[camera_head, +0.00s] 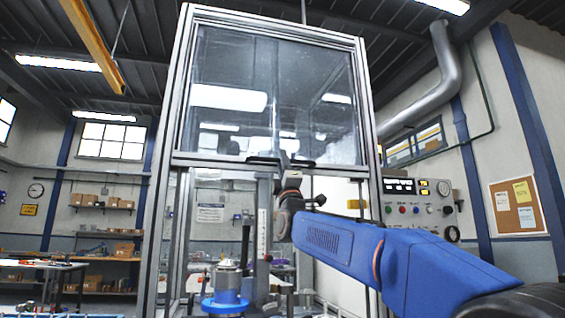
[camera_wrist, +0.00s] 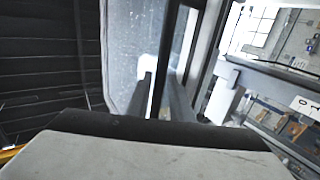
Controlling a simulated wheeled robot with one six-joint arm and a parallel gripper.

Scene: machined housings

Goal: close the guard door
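The guard door (camera_head: 270,95) is a clear panel in a metal frame. It stands raised in the upper half of the machine enclosure, with the opening below it uncovered. A dark handle (camera_head: 262,160) runs along its lower edge. My gripper (camera_head: 284,162) is at the middle of this handle, reaching up from below. In the wrist view the clear door panel (camera_wrist: 135,50) and a dark bar (camera_wrist: 178,50) lie in front of the gripper. The fingers are small in the head view and unclear in the wrist view, so their grip on the handle cannot be told.
Inside the open enclosure stands a blue fixture (camera_head: 225,303) with a metal part on it. A control panel (camera_head: 420,205) with buttons is on the right, behind my blue arm. A workbench (camera_head: 40,266) stands at the left.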

